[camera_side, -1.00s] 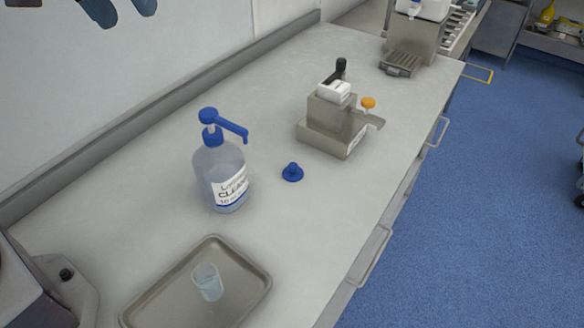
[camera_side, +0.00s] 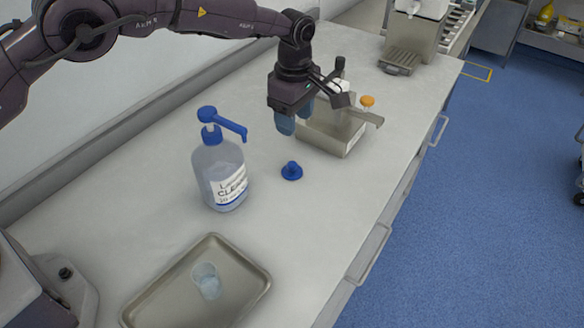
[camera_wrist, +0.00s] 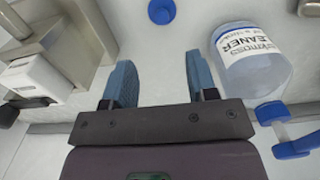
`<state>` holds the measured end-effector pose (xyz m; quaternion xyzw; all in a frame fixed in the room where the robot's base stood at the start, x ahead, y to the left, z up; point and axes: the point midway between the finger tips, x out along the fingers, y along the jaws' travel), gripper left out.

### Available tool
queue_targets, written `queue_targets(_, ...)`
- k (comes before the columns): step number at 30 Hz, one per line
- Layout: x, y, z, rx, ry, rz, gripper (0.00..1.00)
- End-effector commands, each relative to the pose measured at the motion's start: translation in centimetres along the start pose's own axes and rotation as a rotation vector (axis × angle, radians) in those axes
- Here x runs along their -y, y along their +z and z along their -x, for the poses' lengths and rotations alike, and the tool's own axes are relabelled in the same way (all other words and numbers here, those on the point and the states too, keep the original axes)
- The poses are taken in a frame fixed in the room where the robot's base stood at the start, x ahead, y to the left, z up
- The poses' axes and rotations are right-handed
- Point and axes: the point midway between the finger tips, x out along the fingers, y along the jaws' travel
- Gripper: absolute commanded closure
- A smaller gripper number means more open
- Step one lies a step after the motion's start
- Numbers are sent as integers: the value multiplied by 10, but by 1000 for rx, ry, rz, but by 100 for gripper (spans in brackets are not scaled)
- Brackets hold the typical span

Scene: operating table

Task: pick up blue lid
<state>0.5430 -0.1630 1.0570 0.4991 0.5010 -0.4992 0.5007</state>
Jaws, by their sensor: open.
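The blue lid (camera_side: 292,171) is small and round with a raised knob. It rests on the grey counter between the pump bottle and the metal device. My gripper (camera_side: 290,122) is above the counter, behind the lid and close to the metal device in the side view. Its blue fingers are apart with nothing between them. In the wrist view the lid (camera_wrist: 161,11) is at the top edge, partly cut off, beyond the tips of my open gripper (camera_wrist: 160,75).
A pump bottle of cleaner (camera_side: 219,175) stands left of the lid. A metal tray (camera_side: 236,295) holding a clear cup (camera_side: 207,282) is at the front. The counter around the lid is clear.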

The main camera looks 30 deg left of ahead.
Motion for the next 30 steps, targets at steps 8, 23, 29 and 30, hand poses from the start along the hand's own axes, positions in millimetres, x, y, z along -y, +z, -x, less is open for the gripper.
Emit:
queue_targets(8, 1, 0, -52, -1, -3, -2, 47)
queue_targets(23, 3, -4, -108, 0, -2, -2, 47)
queue_targets(29, 3, -4, -121, 0, 0, -3, 47)
queue_targets(30, 3, -4, -121, 0, 1, -3, 47)
